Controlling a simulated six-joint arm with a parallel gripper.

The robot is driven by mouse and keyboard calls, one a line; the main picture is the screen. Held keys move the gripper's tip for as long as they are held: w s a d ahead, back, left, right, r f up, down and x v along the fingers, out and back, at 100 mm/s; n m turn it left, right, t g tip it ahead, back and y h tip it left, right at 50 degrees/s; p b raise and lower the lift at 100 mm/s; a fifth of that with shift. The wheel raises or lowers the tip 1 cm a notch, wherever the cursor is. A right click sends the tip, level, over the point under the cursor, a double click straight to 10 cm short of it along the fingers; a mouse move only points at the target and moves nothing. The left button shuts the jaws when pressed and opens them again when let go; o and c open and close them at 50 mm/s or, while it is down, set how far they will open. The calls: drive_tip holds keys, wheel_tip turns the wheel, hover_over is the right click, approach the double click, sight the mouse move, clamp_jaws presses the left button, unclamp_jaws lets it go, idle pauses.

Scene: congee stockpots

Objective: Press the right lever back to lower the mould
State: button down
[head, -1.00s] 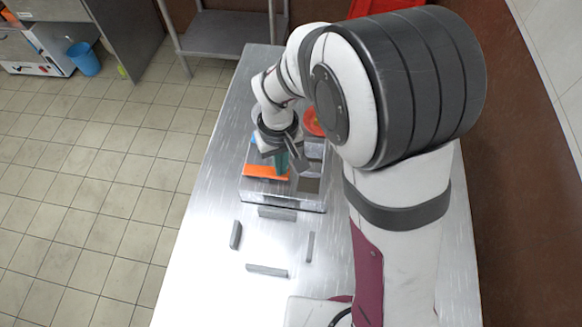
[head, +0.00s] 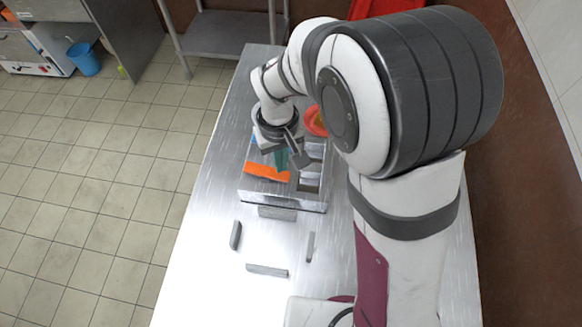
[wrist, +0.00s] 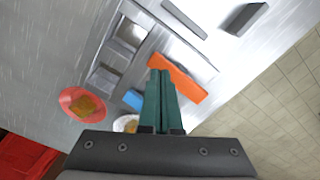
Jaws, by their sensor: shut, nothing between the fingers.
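A steel appliance (head: 272,198) stands on the table. It also shows in the wrist view (wrist: 178,42), with two square openings on its top. A flat orange piece (head: 266,172) lies across its left part; in the wrist view the orange piece (wrist: 184,82) is beside my fingertips. My gripper (head: 282,160) is shut and empty, its teal fingers pointing down over the appliance between the orange piece and the openings. In the wrist view, the shut fingertips (wrist: 160,75) overlap the orange piece's edge; I cannot tell whether they touch. I cannot clearly make out the right lever.
A red bowl (wrist: 84,105) with brown-orange contents sits beyond the appliance. A small blue item (wrist: 133,99) and a white bowl (wrist: 126,123) are near my fingers. Several grey bars, one here (head: 267,270), lie on the steel table (head: 210,285), with bare surface around them.

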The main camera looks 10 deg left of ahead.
wheel_tip(320, 180, up, 6)
idle(0.5)
drive_tip(key=shift+r, duration=0.1)
drive_tip(key=s+d+r+m+y, duration=0.1)
drive_tip(key=s+d+r+m, duration=0.1)
drive_tip(key=s+d+m, duration=0.3)
drive_tip(key=s+d+r+m, duration=0.2)
drive_tip(key=s+d+m, duration=0.4)
drive_tip(key=s+d, duration=0.3)
drive_tip(key=s, duration=0.4)
drive_tip(key=shift+r+m+y, duration=0.3)
drive_tip(key=shift+r+y, duration=0.05)
drive_tip(key=shift+y, duration=0.05)
drive_tip(key=shift+s+d, duration=0.1)
